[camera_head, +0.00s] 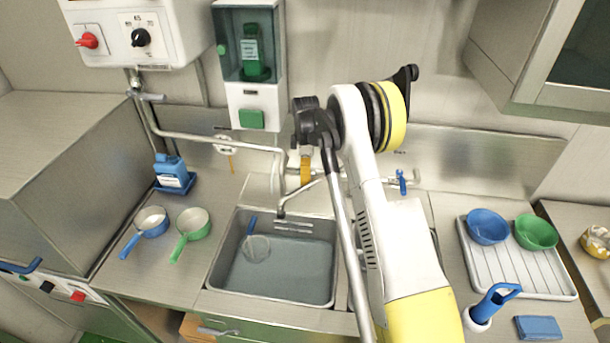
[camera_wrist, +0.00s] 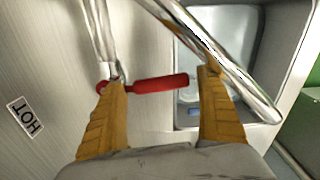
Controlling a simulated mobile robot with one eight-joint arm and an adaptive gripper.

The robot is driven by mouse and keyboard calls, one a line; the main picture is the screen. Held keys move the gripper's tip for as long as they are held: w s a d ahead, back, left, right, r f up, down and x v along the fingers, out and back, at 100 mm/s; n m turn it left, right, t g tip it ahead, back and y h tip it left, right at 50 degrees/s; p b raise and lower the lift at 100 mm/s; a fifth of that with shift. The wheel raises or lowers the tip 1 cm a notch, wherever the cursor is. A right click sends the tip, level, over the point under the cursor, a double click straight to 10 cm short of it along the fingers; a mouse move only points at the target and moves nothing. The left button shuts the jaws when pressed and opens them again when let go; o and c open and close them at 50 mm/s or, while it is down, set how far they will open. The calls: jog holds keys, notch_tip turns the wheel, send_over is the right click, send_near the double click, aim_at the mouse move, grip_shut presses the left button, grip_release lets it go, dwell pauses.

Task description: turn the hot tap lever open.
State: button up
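The red hot tap lever (camera_wrist: 155,85) lies crosswise in the wrist view, attached at the foot of a metal pipe (camera_wrist: 98,40). My gripper (camera_wrist: 162,78) is open, its two orange fingers apart. The left fingertip overlaps the lever's pipe end; the right fingertip is just past its free end. I cannot tell whether either touches it. A "HOT" label (camera_wrist: 25,117) is on the wall at left. In the head view one orange finger (camera_head: 306,172) shows behind the sink; the red lever is hidden there.
A metal spout (camera_wrist: 225,65) crosses close behind the right finger, over the sink (camera_head: 275,265). A blue tap lever (camera_head: 402,182) stands right of my arm. Pans (camera_head: 192,222) sit left of the sink; a drying tray (camera_head: 515,275) with bowls is at right.

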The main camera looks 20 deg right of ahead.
dwell(0.3)
notch_tip(320, 180, up, 11)
jog(key=a+m+p, duration=0.1)
jog(key=m, duration=0.1)
jog(key=s+a+r+m+t+b, duration=0.1)
jog(key=s+a+r+m+b, duration=0.1)
jog(key=s+a+r+b, duration=0.2)
jog(key=s+a+m+t+b, duration=0.2)
jog(key=s+a+b, duration=0.2)
jog(key=s, duration=0.6)
jog(key=s+a+m+t+b, duration=0.2)
jog(key=s+a+m+b, duration=0.1)
jog(key=s+b, duration=0.4)
jog(key=s+a+f, duration=0.1)
jog(key=s, duration=0.2)
jog(key=shift+s+a, duration=0.25)
jog(key=shift+s, duration=0.15)
